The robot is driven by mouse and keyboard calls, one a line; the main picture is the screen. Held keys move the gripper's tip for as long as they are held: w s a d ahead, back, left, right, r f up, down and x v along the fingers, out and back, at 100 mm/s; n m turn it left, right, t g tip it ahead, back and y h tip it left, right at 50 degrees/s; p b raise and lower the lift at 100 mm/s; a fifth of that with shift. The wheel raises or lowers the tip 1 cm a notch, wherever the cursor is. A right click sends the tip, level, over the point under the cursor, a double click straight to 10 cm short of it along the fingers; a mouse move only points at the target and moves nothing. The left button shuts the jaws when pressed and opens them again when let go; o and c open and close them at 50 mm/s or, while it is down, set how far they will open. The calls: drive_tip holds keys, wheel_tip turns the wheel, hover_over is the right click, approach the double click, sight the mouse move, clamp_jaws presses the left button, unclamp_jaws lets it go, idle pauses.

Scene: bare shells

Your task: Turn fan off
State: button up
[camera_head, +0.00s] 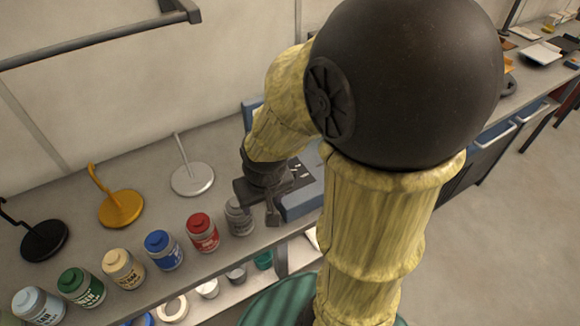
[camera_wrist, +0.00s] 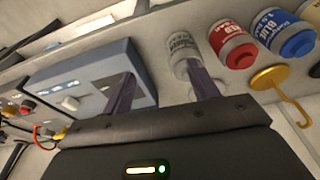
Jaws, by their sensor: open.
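No fan can be made out in either view. My gripper (camera_head: 258,205) is over the bench, its two fingers apart with nothing between them. In the wrist view the open fingers (camera_wrist: 162,92) reach over a blue-grey box (camera_wrist: 85,75) with a light knob and a row of small marks on its face. The left finger overlaps the box's face, and the right finger overlaps a grey-labelled jar (camera_wrist: 183,48). Whether either finger touches anything cannot be told. In the head view the box (camera_head: 302,207) is partly hidden behind my arm.
Several jars stand along the bench's front edge, including a red one (camera_head: 202,232) and a blue one (camera_head: 162,250). Behind them are a yellow (camera_head: 121,208), a white (camera_head: 193,180) and a black (camera_head: 45,241) hooked disc. Open floor (camera_head: 520,220) lies to the right.

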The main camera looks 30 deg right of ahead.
drive_tip(key=w+d+r+m+g+b, duration=0.1)
drive_tip(key=w+d+r+m, duration=0.2)
drive_tip(key=w+d+m, duration=0.4)
wheel_tip(320, 180, up, 6)
drive_tip(key=m+g+b, duration=0.1)
drive_tip(key=m+g, duration=0.1)
drive_tip(key=m, duration=0.5)
hover_over(291, 168)
drive_tip(key=shift+s+a+f, duration=0.1)
drive_tip(key=shift+s+a, duration=0.15)
drive_tip(key=shift+a, duration=0.05)
drive_tip(key=shift+f, duration=0.1)
wheel_tip(291, 168, down, 17)
drive_tip(key=shift+s, duration=0.15)
drive_tip(key=shift+f, duration=0.15)
drive_tip(key=shift+c, duration=0.5)
drive_tip(key=c, duration=0.9)
